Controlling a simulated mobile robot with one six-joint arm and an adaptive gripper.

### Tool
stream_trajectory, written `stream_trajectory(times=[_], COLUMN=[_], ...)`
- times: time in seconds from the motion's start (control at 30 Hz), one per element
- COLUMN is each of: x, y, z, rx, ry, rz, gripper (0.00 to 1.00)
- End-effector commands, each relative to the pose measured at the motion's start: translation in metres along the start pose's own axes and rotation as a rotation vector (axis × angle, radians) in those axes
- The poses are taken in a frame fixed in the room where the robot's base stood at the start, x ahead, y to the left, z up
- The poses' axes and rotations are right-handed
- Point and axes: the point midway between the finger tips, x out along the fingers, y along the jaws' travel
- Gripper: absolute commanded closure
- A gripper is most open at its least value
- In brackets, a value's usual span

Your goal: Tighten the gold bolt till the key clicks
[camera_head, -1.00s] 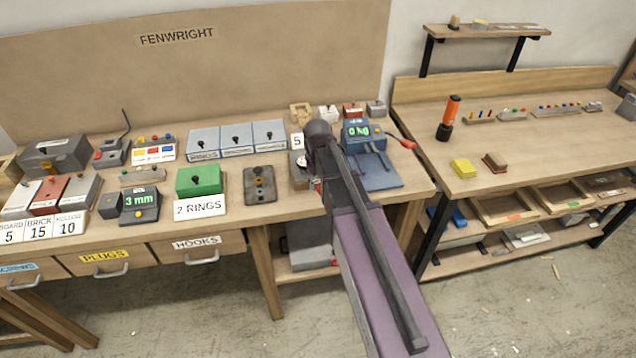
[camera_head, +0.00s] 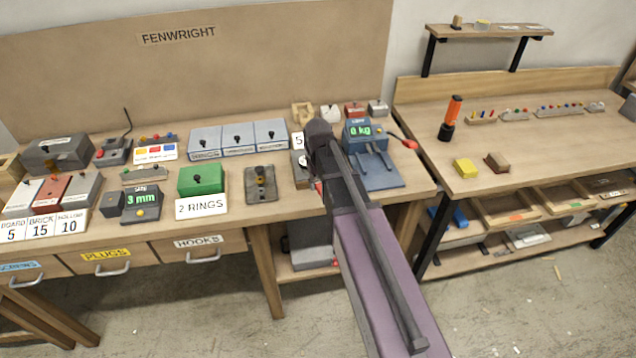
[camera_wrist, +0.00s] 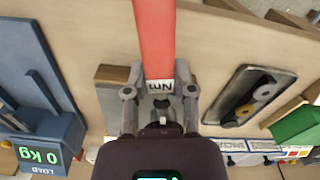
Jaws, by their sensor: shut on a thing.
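A red bar with a white "Nm" label, the key (camera_wrist: 155,40), runs up the middle of the wrist view. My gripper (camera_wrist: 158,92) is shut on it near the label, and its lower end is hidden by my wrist. In the head view my gripper is mostly hidden behind my arm, with only a bit of red showing beside it. A dark plate (camera_wrist: 238,108) stands apart from my gripper, to its right in the wrist view. On it a gold round piece (camera_wrist: 266,92), which looks like the gold bolt, sits beside a grey ring. The plate also shows in the head view (camera_head: 251,193).
A blue load device reading "0 kg" (camera_head: 360,131) stands right of my arm in the head view. A green box (camera_head: 201,181) marked "2 RINGS" stands left of the plate. Several small blocks line the bench back. Bare bench top (camera_head: 231,212) shows in front of the plate.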

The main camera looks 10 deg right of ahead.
Motion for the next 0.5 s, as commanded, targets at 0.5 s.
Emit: stream_trajectory(times=[0.5], x=[-0.0001], y=[-0.0044], z=[-0.0006], rx=[0.047], ry=[0.001], rz=[0.0], gripper=[1.0])
